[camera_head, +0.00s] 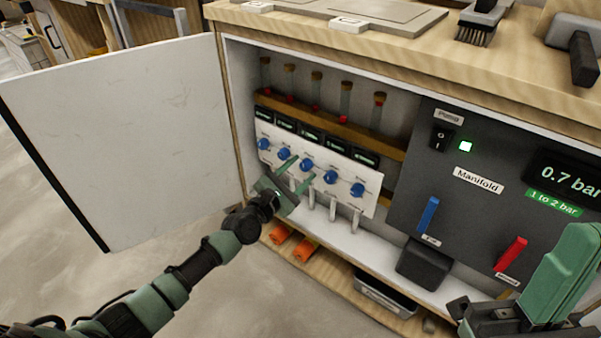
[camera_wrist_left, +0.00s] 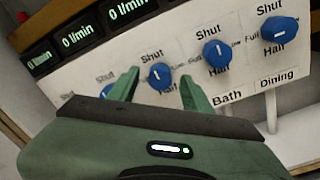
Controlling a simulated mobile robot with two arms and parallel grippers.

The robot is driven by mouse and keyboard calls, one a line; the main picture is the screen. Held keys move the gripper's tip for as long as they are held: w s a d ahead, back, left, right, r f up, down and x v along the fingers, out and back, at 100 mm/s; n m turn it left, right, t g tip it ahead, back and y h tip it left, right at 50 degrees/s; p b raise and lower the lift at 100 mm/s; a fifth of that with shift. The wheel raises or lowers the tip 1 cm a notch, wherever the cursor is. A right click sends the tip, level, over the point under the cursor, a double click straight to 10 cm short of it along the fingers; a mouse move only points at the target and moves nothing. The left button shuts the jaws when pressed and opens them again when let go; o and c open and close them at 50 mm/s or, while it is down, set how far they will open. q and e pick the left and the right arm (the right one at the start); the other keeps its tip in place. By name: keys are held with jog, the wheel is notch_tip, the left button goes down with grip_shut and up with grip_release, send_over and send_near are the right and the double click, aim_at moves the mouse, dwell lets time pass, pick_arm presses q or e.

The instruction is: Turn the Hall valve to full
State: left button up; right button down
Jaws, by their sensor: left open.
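A row of blue valve knobs sits on a white panel (camera_head: 338,189) inside the open cabinet. My left gripper (camera_head: 301,170) is open in front of the middle knob (camera_head: 306,164). In the left wrist view, that knob (camera_wrist_left: 157,76) shows between the two green fingertips; contact cannot be told. Its white mark points up toward "Shut". The two knobs to its right are labelled Bath (camera_wrist_left: 217,52) and Dining (camera_wrist_left: 279,30). The middle knob's name is hidden behind the gripper, and no Hall label is readable. Part of my right arm shows at lower right; its fingers are unclear.
Flow displays (camera_wrist_left: 128,9) above the knobs read 0 l/min. A dark manifold panel (camera_head: 480,215) at right reads 0.7 bar, with blue (camera_head: 428,215) and red (camera_head: 511,254) levers. The white cabinet door (camera_head: 125,140) stands open at left. Grey pipes (camera_head: 332,207) hang below.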

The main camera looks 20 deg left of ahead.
pick_arm(q)
jog(key=shift+w+d, duration=0.1)
jog(key=shift+w, duration=0.05)
jog(key=shift+c, duration=0.3)
grip_shut()
